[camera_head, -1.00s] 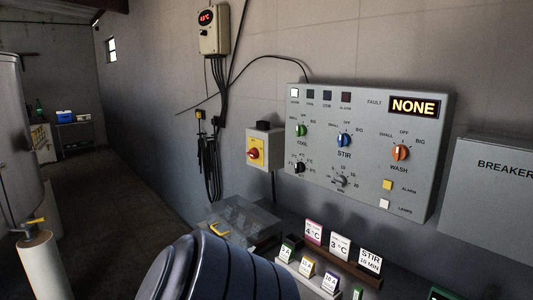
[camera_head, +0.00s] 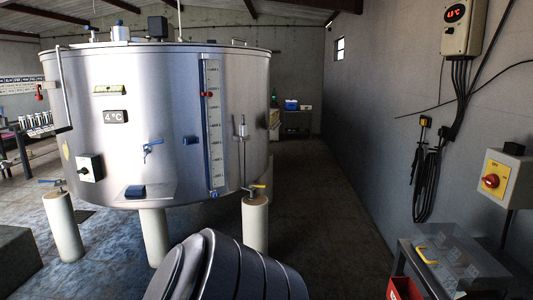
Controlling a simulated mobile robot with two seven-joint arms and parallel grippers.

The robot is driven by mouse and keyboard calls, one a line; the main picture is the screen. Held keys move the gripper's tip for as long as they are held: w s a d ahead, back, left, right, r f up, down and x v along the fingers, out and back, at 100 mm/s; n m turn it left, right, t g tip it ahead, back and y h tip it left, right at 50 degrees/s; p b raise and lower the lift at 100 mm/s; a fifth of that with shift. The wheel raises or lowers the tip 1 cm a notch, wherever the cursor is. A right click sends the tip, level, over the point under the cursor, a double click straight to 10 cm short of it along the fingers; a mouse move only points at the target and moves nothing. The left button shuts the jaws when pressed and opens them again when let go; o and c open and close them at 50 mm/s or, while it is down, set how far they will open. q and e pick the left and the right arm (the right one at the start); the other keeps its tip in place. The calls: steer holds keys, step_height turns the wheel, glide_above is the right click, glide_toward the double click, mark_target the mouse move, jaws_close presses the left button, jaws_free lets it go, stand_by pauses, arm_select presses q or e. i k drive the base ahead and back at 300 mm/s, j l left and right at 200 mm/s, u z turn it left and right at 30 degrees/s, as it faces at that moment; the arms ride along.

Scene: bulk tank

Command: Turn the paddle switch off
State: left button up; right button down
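Neither of my grippers is in view. A dark ribbed part of my own body fills the bottom middle.
The tank stands on white legs (camera_head: 61,226). A grey table with a clear box (camera_head: 455,262) on it is at lower right. Cables (camera_head: 427,178) hang on the right wall. The floor (camera_head: 325,190) between tank and wall is clear towards the back.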

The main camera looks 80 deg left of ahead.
mark_target(84, 171)
steer(key=u, duration=3.8)
steer(key=i+j+u, duration=0.3)
steer(key=i, duration=0.2)
steer(key=i+u, duration=0.3)
steer(key=i, duration=0.15)
steer(key=i+u, duration=0.1)
steer(key=i, duration=1.3)
steer(key=i+j+z, duration=0.1)
steer(key=i+z, duration=0.15)
steer(key=i, duration=0.15)
steer(key=i+j+z, duration=0.2)
steer(key=i, duration=0.15)
steer(key=i+j+z, duration=0.45)
steer(key=i+z, duration=0.25)
steer(key=i+j+z, duration=0.25)
steer(key=z, duration=0.25)
